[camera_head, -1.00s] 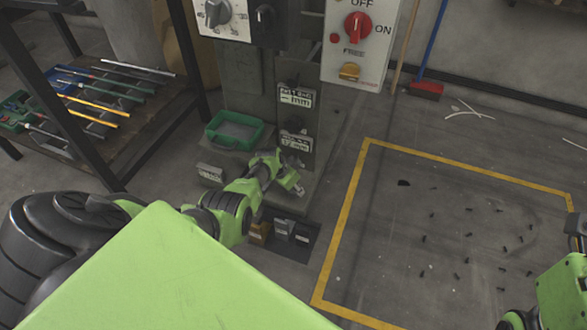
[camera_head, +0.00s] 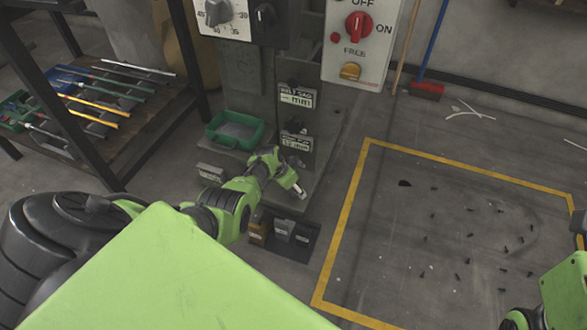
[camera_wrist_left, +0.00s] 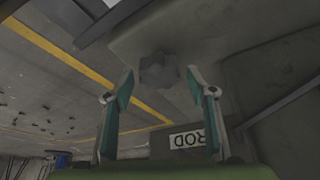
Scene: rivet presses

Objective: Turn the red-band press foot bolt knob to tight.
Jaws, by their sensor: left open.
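A dark lobed knob (camera_wrist_left: 158,70) shows in the left wrist view on the underside or face of a grey press part. My left gripper (camera_wrist_left: 160,84) is open, with one finger on each side of the knob in the picture. I cannot tell whether the fingers touch it or how far off it is. In the head view my left gripper (camera_head: 297,189) is low beside the press column (camera_head: 241,82), near its foot. The knob is not clearly visible there. No red band is visible. My right gripper is out of view; only part of that arm shows at the right edge.
A green tray (camera_head: 235,146) sits at the column's foot. Small boxes (camera_head: 284,228) lie on a dark mat below my left gripper. A tool shelf (camera_head: 155,118) stands at left. Yellow-taped floor (camera_head: 455,185) with scattered small dark pieces lies right.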

